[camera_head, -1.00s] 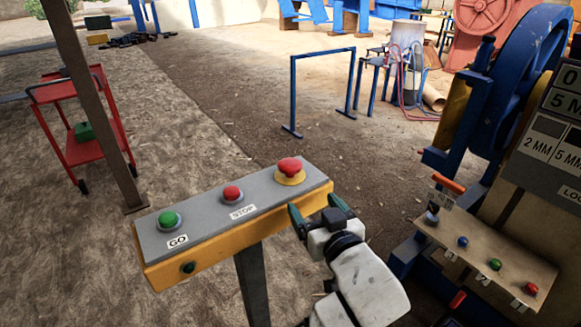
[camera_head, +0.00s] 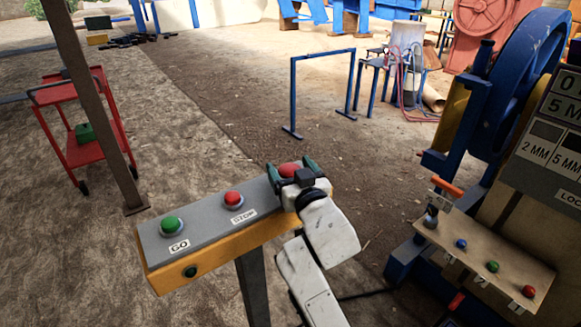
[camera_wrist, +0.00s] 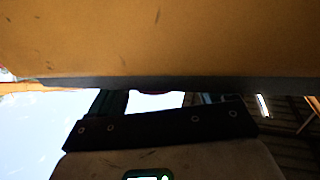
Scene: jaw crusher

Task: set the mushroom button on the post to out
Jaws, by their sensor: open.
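The red mushroom button (camera_head: 289,169) sits at the right end of the grey-topped, yellow-sided control box (camera_head: 200,235) on a post (camera_head: 253,285). My gripper (camera_head: 289,172) is open at the button, with one green finger on its left side and one on its right. The gripper hides the button's yellow base and lower front. I cannot tell whether the fingers touch it. In the wrist view the box's yellow side (camera_wrist: 160,40) fills the top, and only a sliver of red shows below its edge.
A smaller red button (camera_head: 233,198) and a green button (camera_head: 170,224) are on the same box. A tan panel with several coloured knobs (camera_head: 490,262) and a blue flywheel machine (camera_head: 520,90) stand at right. A red trolley (camera_head: 85,130) stands at left.

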